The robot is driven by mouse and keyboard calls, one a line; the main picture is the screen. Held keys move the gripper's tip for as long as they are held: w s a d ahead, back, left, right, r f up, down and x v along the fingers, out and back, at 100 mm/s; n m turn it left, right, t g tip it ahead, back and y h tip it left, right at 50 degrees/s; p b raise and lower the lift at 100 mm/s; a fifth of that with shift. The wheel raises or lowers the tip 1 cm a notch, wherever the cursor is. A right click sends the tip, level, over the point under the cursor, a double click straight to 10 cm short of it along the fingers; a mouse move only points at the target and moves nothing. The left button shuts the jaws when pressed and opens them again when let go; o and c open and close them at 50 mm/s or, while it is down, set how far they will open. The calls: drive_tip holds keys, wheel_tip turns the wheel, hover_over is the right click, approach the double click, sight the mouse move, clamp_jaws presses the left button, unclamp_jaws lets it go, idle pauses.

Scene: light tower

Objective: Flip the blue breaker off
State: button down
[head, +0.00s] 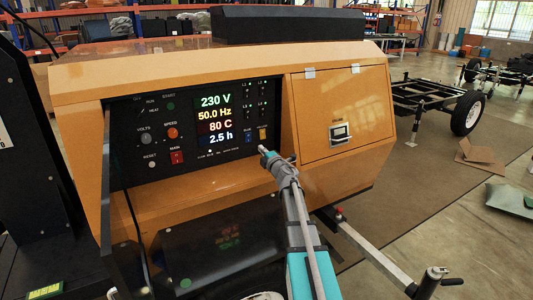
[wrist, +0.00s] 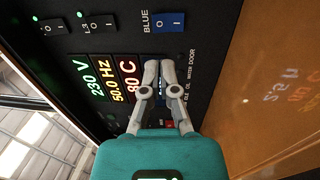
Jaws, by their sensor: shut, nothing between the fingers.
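The blue breaker (wrist: 166,22) is a blue rocker marked O and I, with BLUE printed beside it, at the top of the wrist view. In the head view it is a small blue patch (head: 249,138) at the lower right of the black control panel (head: 140,165). I cannot tell which side of the rocker is pressed. My gripper (wrist: 158,66) is shut and empty, its fingertips close to the panel below the blue breaker in the wrist view. In the head view my gripper (head: 264,150) is just below and right of the breaker. Any contact with the panel is unclear.
A yellow breaker (head: 263,133) is just right of the blue one. The lit display (head: 215,118) and red MAIN switch (head: 177,157) are to the left. An orange door with a latch (head: 340,134) is to the right. Other small rockers (wrist: 97,24) are nearby.

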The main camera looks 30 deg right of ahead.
sight(249, 135)
drive_tip(key=w, duration=0.6)
drive_tip(key=w+r+p, duration=0.1)
drive_tip(key=w, duration=0.2)
drive_tip(key=shift+w+a, duration=0.15)
drive_tip(key=shift+w, duration=0.15)
drive_tip(key=shift+r, duration=0.1)
drive_tip(key=shift+w+r, duration=0.1)
drive_tip(key=shift+w, duration=0.15)
drive_tip(key=shift+s, duration=0.15)
drive_tip(key=shift+s, duration=0.55)
drive_tip(key=s+r+p, duration=0.1)
drive_tip(key=s+p, duration=0.1)
drive_tip(key=s, duration=1)
drive_tip(key=shift+s+d+r, duration=0.2)
drive_tip(key=shift+s+r, duration=0.15)
